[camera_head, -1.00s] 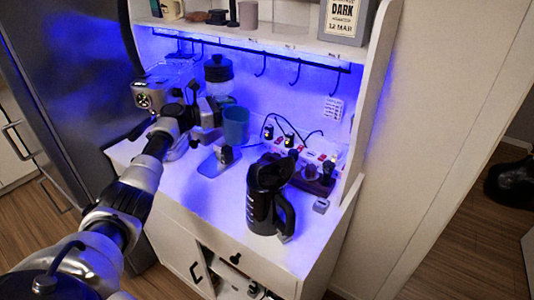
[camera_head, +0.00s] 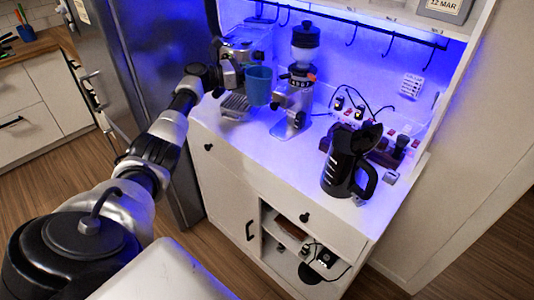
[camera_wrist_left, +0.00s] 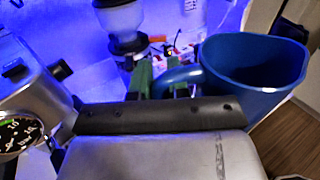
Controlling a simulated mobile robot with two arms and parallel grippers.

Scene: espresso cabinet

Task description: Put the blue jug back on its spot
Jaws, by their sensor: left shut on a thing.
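The blue jug (camera_head: 258,86) is held up above the cabinet counter (camera_head: 262,152), in front of the espresso machine (camera_head: 246,46) and left of the grinder. My left gripper (camera_head: 232,74) is at the jug's left side. In the left wrist view, the jug (camera_wrist_left: 256,72) is upright at the right with its open top showing, and its handle runs to the green fingertips of my left gripper (camera_wrist_left: 160,76). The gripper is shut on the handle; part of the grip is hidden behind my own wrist. My right gripper does not show.
The grinder (camera_head: 302,72) stands just right of the jug. A black kettle (camera_head: 346,164) and a power strip with cables stand farther right. Hooks hang from a rail above. The front middle of the counter is bare. A fridge (camera_head: 160,70) stands left.

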